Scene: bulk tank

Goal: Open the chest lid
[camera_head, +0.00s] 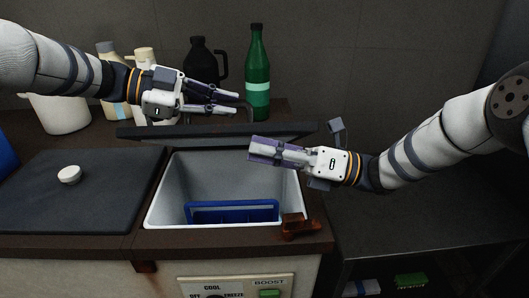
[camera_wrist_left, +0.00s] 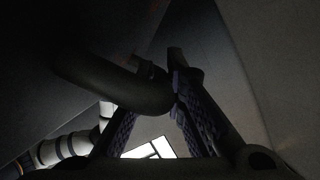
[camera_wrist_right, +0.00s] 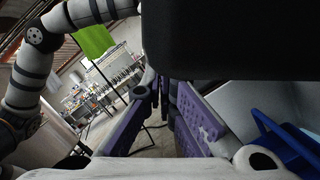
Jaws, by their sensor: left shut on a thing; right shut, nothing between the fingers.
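The dark chest lid (camera_head: 215,130) stands raised over the white-lined well (camera_head: 175,190), seen nearly edge-on. The well is open to view at the front. My left gripper (camera_head: 243,103) is above the lid's back side, shut on a dark curved handle (camera_wrist_left: 125,88) that shows between its fingers in the left wrist view. My right gripper (camera_head: 250,149) is shut and empty at the lid's front edge, over the opening. In the right wrist view the dark lid (camera_wrist_right: 235,40) fills the upper right, above the fingers. Whether they touch it I cannot tell.
A blue basket (camera_head: 232,211) sits in the well. A rusty latch (camera_head: 302,226) is on the front right rim. A second dark lid (camera_head: 75,195) with a white knob (camera_head: 69,174) lies flat at left. A green bottle (camera_head: 257,75) and dark jug (camera_head: 200,65) stand behind.

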